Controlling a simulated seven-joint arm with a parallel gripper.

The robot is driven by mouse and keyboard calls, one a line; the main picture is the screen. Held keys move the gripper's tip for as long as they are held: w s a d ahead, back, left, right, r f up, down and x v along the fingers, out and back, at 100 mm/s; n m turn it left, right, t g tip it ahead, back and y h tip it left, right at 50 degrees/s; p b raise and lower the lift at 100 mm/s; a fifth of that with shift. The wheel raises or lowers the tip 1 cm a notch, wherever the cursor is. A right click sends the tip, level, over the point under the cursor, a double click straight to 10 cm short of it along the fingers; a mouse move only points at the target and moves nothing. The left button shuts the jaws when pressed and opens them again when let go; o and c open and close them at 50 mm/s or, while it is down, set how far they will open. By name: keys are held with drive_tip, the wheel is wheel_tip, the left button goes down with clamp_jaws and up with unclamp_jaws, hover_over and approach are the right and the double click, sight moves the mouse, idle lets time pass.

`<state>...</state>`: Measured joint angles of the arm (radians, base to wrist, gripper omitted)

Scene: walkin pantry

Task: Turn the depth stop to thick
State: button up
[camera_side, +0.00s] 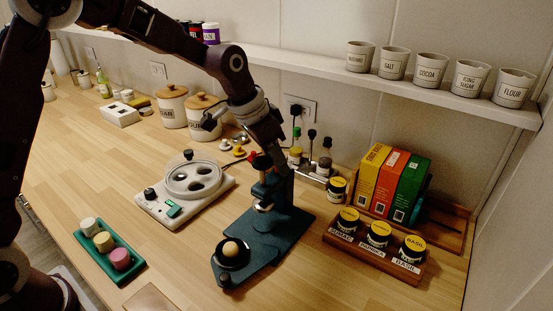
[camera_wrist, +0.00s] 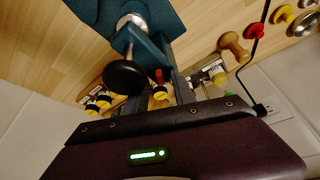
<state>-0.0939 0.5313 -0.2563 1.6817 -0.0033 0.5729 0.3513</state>
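A dark teal press (camera_side: 280,215) stands on the counter, its base reaching forward under a round black dish with a pale ball (camera_side: 231,248). The press's upper part also shows in the wrist view (camera_wrist: 150,18), with a metal shaft and a round black knob (camera_wrist: 125,77). I cannot pick out which part is the depth stop, and no "thick" mark is readable. My gripper (camera_side: 263,160) is at the top of the press column, pointing down. Whether it touches the press is hidden. Its fingers are dark and overlap the press, so their opening is unclear.
Right of the press are a rack of yellow-lidded jars (camera_side: 378,236) and colourful boxes (camera_side: 393,184). Left are a white device with a round lid (camera_side: 186,198) and a green tray (camera_side: 92,247). A shelf (camera_side: 300,61) with canisters runs above. The front counter is mostly clear.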

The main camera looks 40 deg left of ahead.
drive_tip(key=v, duration=0.7)
drive_tip(key=s+a+r+n+y, duration=0.1)
drive_tip(key=s+r, duration=0.2)
drive_tip(key=s, duration=0.4)
drive_tip(key=s+a+r+n+y, duration=0.1)
drive_tip(key=s+a+r, duration=0.15)
drive_tip(key=s, duration=0.45)
drive_tip(key=s+a+f+n, duration=0.1)
drive_tip(key=s, duration=0.7)
drive_tip(key=s+a+f+n+t, duration=0.1)
drive_tip(key=s+n, duration=0.1)
drive_tip(key=s, duration=0.6)
drive_tip(key=shift+s+a+f+t, duration=0.2)
drive_tip(key=shift+s+f+t, duration=0.1)
drive_tip(key=shift+s, duration=0.05)
